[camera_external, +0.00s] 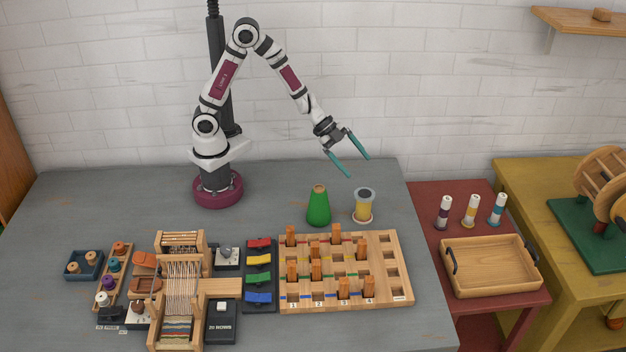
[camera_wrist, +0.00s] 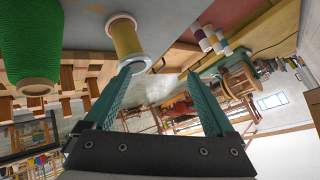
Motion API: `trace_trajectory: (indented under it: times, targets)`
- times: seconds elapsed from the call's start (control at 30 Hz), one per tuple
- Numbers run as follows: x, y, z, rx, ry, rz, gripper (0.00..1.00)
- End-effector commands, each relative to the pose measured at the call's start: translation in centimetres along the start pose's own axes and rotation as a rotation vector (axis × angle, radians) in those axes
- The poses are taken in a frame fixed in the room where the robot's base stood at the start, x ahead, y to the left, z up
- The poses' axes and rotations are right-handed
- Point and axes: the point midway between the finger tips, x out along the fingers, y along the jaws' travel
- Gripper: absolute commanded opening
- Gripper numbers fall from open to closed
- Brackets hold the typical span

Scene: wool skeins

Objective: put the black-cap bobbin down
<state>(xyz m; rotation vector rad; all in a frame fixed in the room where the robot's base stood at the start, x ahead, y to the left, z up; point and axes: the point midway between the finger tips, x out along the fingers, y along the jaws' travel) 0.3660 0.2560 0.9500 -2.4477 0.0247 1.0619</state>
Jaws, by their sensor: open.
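A bobbin of yellow thread with a dark grey-black cap (camera_external: 364,205) stands upright on the grey table, on a pale round base. It also shows in the wrist view (camera_wrist: 126,38), at top centre. My gripper (camera_external: 359,167) hangs above the bobbin with its fingers spread and nothing between them. In the wrist view my gripper (camera_wrist: 160,74) has its left fingertip near the capped end of the bobbin in the picture; whether they touch is not clear there. In the external view there is a gap between fingers and bobbin.
A green yarn cone (camera_external: 318,206) stands just left of the bobbin. A wooden pegboard (camera_external: 400,290) with several pegs lies in front. A small loom (camera_external: 180,285) is further left. Three banded spools (camera_external: 471,211) and a wooden tray (camera_external: 490,288) are on the red table at right.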

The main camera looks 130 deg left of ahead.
Motion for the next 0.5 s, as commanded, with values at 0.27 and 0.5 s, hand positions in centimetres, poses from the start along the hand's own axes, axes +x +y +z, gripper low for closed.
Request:
trace_trajectory:
  times: [0.27,0.5]
  targets:
    - [-17.7,13.3,-1.1,0.063,-0.571,0.089,0.89]
    - [-25.6,21.2,2.2,0.165,-0.708,0.359,0.89]
